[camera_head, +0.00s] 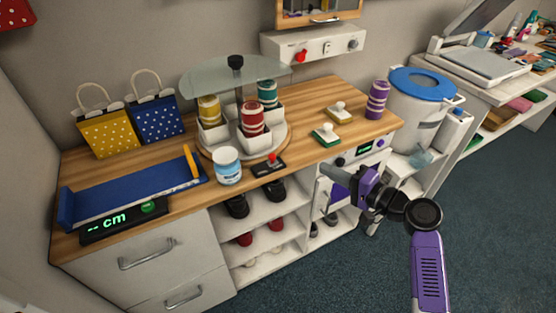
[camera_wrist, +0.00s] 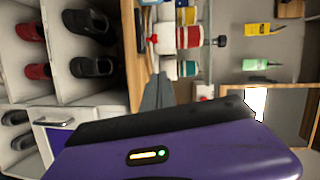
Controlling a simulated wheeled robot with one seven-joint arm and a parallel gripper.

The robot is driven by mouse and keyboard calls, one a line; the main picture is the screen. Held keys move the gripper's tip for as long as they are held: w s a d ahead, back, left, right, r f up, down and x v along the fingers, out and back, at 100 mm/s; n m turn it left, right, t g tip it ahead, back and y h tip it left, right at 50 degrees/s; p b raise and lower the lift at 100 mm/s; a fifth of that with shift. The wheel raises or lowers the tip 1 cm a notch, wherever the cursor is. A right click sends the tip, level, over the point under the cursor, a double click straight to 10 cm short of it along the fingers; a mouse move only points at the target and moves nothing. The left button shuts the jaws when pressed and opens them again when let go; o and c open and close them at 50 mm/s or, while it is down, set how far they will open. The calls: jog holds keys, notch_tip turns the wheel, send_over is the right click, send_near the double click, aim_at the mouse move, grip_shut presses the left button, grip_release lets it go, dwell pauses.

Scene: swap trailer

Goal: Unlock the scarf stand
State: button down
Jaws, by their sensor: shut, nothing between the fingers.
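The scarf stand (camera_head: 283,140) is on the wooden counter, a round base with white compartments holding yellow, red and teal rolled scarves under a clear disc with a black knob (camera_head: 235,62). A small black block with a red-tipped lever (camera_head: 271,158) is at its front edge. In the wrist view, turned sideways, the stand's scarves (camera_wrist: 188,38) and the red tip (camera_wrist: 152,38) show beyond the fingers. My gripper (camera_head: 326,171) is shut and empty, in front of the counter and right of the lever, apart from it. It also shows in the wrist view (camera_wrist: 159,78).
A white and blue tub (camera_head: 227,165) stands just left of the lever. A blue tray (camera_head: 130,190), a cm display (camera_head: 120,222) and gift bags are farther left. Two brushes (camera_head: 326,135) and a purple striped roll (camera_head: 377,99) are right. Shoe shelves (camera_head: 270,225) are below.

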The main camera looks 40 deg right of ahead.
jog(key=shift+a, duration=0.1)
jog(key=p, duration=0.2)
send_near(275, 163)
jog(key=w+d+r, duration=0.3)
jog(key=w+d, duration=0.1)
jog(key=shift+w+a+f+p, duration=0.2)
jog(key=shift+w+a+f, duration=0.1)
jog(key=shift+w+a, duration=0.4)
jog(key=shift+w+a+f+p, duration=0.15)
jog(key=shift+w+a+f, duration=0.15)
jog(key=shift+w+a, duration=0.4)
jog(key=shift+w+a, duration=0.25)
jog(key=shift+a, duration=0.6)
jog(key=shift+w+a, duration=0.25)
jog(key=shift+a, duration=0.6)
